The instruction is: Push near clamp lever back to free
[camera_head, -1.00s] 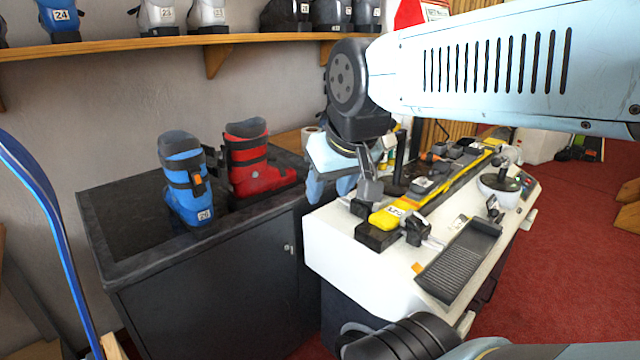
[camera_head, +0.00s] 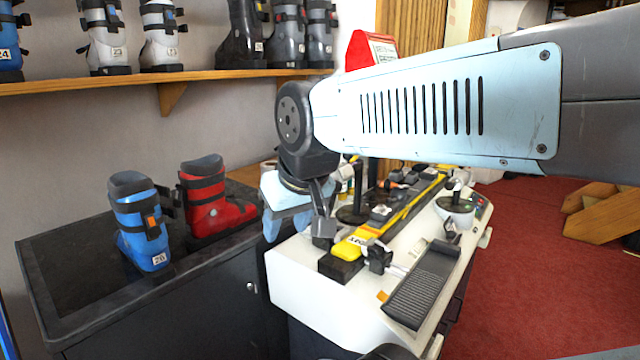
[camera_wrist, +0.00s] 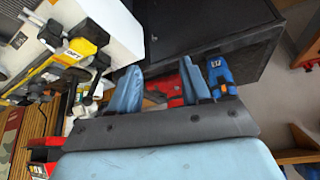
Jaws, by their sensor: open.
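The white binding bench (camera_head: 300,290) carries a long yellow and black ski (camera_head: 350,247), its yellow labelled end nearest me. A dark block (camera_head: 340,270) sits under that end. A black clamp knob (camera_head: 378,258) with a pale rod stands beside it; black clamp parts also show in the wrist view (camera_wrist: 90,32). I cannot tell which part is the near lever. My gripper (camera_head: 286,226) is open and empty, pointing down at the bench's left end, beside the ski end and apart from the clamp knob. Its two blue fingers show in the wrist view (camera_wrist: 160,85).
A dark cabinet (camera_head: 70,320) left of the bench holds a blue boot (camera_head: 140,225) and a red boot (camera_head: 212,205). A ridged black tray (camera_head: 425,285) lies on the bench's front right. A boot shelf (camera_head: 120,84) runs above. Red carpet (camera_head: 540,290) is open at right.

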